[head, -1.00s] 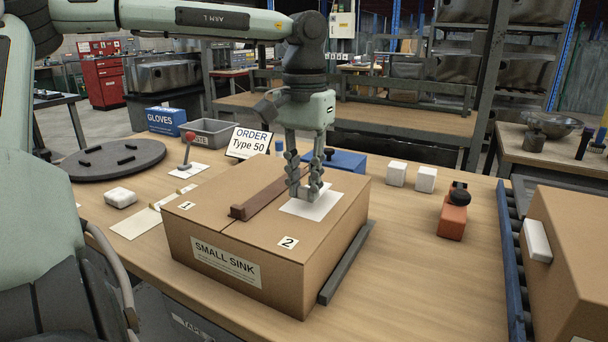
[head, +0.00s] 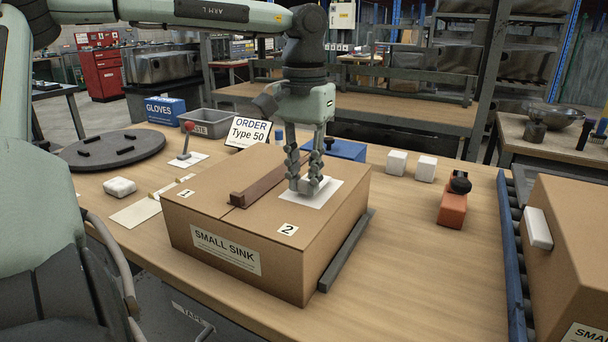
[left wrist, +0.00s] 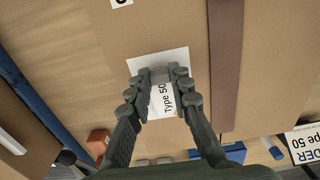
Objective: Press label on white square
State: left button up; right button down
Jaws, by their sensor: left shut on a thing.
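My left gripper (head: 310,187) is shut on the white label (left wrist: 162,99), which reads "Type 50". The label also shows as a pale piece between the fingertips in the head view. The fingertips are low over the white square (head: 329,190) on top of the cardboard box (head: 265,278) marked "SMALL SINK". In the left wrist view, the square (left wrist: 158,62) sticks out around the label and fingers. I cannot tell whether the label touches it. My right gripper is not in view.
A brown strip (head: 262,184) lies on the box beside the square. An order sign (head: 248,132) reading "Type 50", a blue block (head: 346,149), white blocks (head: 397,162) and an orange tool (head: 453,208) stand around the box. Another box (head: 580,240) is at right.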

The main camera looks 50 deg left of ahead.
pick_arm(q)
jog(key=shift+s+f+b, duration=0.1)
jog(key=shift+f+b, duration=0.2)
jog(key=shift+f, duration=0.35)
dwell(0.8)
jog(key=o, duration=0.9)
jog(key=shift+r, duration=0.1)
notch_tip(320, 180, up, 12)
